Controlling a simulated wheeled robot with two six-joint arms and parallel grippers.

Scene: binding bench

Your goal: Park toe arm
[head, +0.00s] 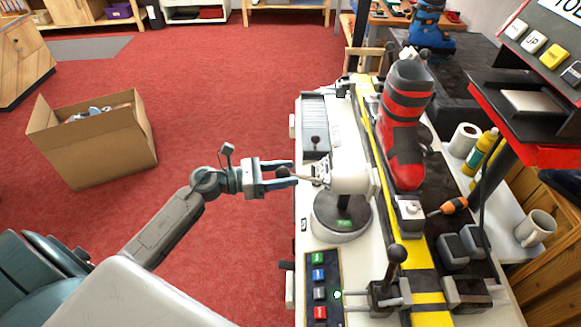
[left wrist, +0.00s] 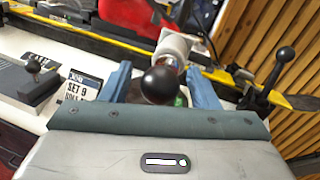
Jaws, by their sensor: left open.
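The toe arm (head: 350,168) is a white cylindrical head above a round grey base (head: 340,222) on the bench, left of the yellow-edged ski. A lever with a black ball knob points from it toward my left gripper (head: 287,176). In the left wrist view the black knob (left wrist: 160,85) sits between the two blue fingers of my left gripper (left wrist: 160,92), which is open with a gap on both sides. The white toe arm (left wrist: 174,48) shows behind the knob. My right gripper is out of view.
A red and black boot (head: 405,115) stands on the ski beyond the toe arm. A black-knobbed lever clamp (head: 396,254) and a button panel (head: 320,290) are at the near end. A printed card (left wrist: 80,87) and small lever (left wrist: 33,67) are left of the knob.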

